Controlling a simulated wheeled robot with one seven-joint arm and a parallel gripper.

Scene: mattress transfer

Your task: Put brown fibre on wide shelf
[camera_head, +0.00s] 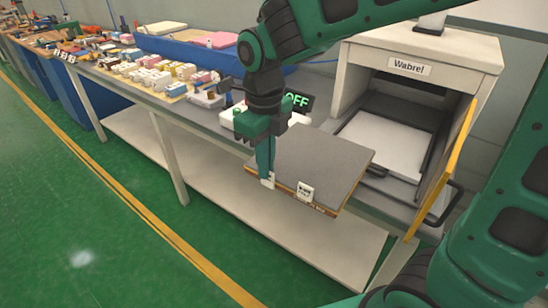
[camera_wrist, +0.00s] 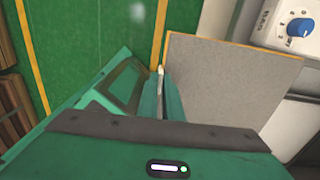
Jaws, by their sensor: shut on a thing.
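A flat square panel with a grey top and a thin brown edge (camera_head: 315,160) appears to be the brown fibre. It carries small white labels along its front edge and lies roughly level. My gripper (camera_head: 267,176) points down and is shut on the panel's left edge. In the wrist view the panel (camera_wrist: 225,85) extends right from my fingers (camera_wrist: 162,98), which hide the gripped edge. A long pale shelf (camera_head: 325,235) runs low beneath the bench, below the panel. It looks like the wide shelf, and its visible part is bare.
A box marked "Wabrel" (camera_head: 415,55) stands right of the panel, its yellow-edged door (camera_head: 445,165) open and a white sheet (camera_head: 383,140) inside. Many small blocks (camera_head: 155,80) crowd the bench's left. The green floor in front is clear.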

